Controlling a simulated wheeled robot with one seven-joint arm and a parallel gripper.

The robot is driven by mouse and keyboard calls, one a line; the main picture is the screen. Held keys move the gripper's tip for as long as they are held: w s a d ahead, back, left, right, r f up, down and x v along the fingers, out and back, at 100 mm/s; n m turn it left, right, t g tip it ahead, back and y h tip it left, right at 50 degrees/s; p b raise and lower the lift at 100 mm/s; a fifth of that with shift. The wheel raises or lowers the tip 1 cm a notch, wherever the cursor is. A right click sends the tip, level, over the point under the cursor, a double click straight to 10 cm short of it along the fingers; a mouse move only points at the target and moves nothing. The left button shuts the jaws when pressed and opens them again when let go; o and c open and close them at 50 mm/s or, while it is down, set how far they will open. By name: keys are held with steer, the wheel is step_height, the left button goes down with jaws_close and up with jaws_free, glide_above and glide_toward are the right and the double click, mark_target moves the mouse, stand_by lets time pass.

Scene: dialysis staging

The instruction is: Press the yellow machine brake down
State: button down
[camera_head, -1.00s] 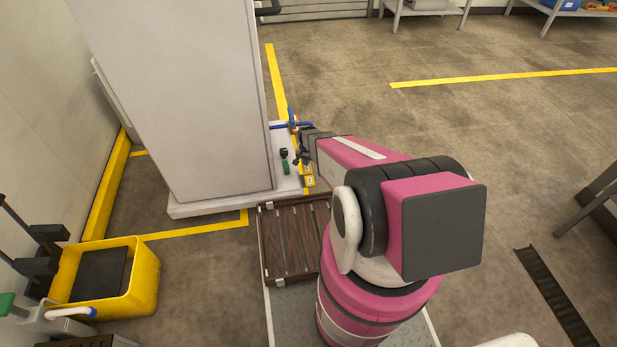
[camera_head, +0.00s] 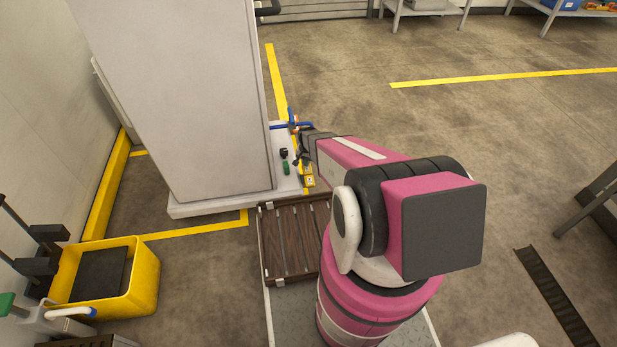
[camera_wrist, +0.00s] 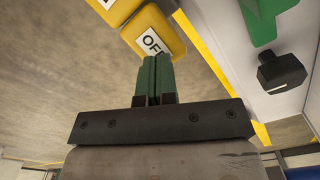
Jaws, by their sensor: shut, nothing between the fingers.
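The yellow machine brake (camera_head: 308,179) sticks out low at the right side of the white machine base in the head view. In the wrist view, its yellow pad (camera_wrist: 168,28) carries a white label that reads "OF", the rest cut off by my fingers. A second yellow pad (camera_wrist: 116,10) with a white label is beside it, cut by the top edge. My gripper (camera_wrist: 155,58) is shut and empty, its green fingertips at the lower edge of the "OF" pad. I cannot tell if they touch it. In the head view my gripper (camera_head: 301,158) is small and partly hidden by my arm.
A green part (camera_head: 286,168) and a black knob (camera_head: 284,153) sit on the machine base (camera_head: 220,205), left of the brake. A blue handle (camera_head: 292,124) is just behind my gripper. A slatted brown platform (camera_head: 290,240) lies in front. Open floor is to the right.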

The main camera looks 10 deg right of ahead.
steer(key=shift+s+f, duration=0.1)
steer(key=shift+f, duration=1.45)
steer(key=shift+r, duration=3.55)
